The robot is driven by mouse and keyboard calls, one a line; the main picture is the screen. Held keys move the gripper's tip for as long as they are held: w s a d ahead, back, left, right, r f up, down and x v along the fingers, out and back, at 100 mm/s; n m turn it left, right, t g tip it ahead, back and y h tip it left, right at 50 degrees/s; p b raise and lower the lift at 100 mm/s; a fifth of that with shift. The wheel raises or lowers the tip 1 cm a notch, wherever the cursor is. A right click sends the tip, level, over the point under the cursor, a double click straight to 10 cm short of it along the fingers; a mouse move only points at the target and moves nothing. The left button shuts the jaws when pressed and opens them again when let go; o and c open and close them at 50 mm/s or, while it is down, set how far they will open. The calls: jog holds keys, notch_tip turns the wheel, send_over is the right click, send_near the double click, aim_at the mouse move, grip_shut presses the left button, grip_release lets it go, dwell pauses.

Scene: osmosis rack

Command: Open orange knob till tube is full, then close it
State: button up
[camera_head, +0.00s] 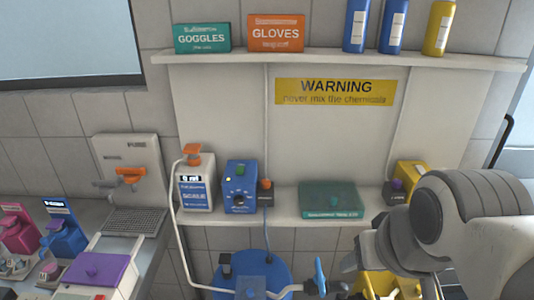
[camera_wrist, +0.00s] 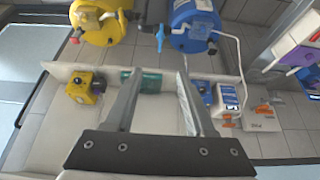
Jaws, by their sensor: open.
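Several orange knobs show in the head view. One orange knob (camera_head: 130,175) is on the white wall dispenser (camera_head: 118,150) at left. Another orange piece (camera_head: 191,149) tops the white scale (camera_head: 195,182), and a small orange knob (camera_head: 267,183) sits on a dark block beside the blue device. A white tube (camera_head: 171,225) runs from the scale down towards the blue barrel (camera_head: 285,268); its fill level cannot be seen. My gripper (camera_wrist: 158,76) is open and empty in the wrist view, apart from all the knobs. In the head view my arm is at lower right.
On the lower shelf (camera_head: 290,219) stand the blue device (camera_head: 240,186), a teal tray (camera_head: 331,198) and a yellow device (camera_head: 410,172). A yellow barrel (camera_wrist: 95,20) stands beside the blue one below. The upper shelf (camera_head: 340,58) holds boxes and bottles. Colored devices sit on the left counter.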

jog(key=w+a+f+m+g+y+b, duration=0.35)
jog(key=a+f+m+y+b, duration=0.25)
jog(key=a+f, duration=0.2)
jog(key=m+t+y+b, duration=0.6)
jog(key=m+t+b, duration=0.6)
jog(key=m, duration=1)
send_near(269, 184)
jog(key=shift+g, duration=0.25)
jog(key=x, duration=0.9)
jog(key=shift+r, duration=0.2)
grip_shut()
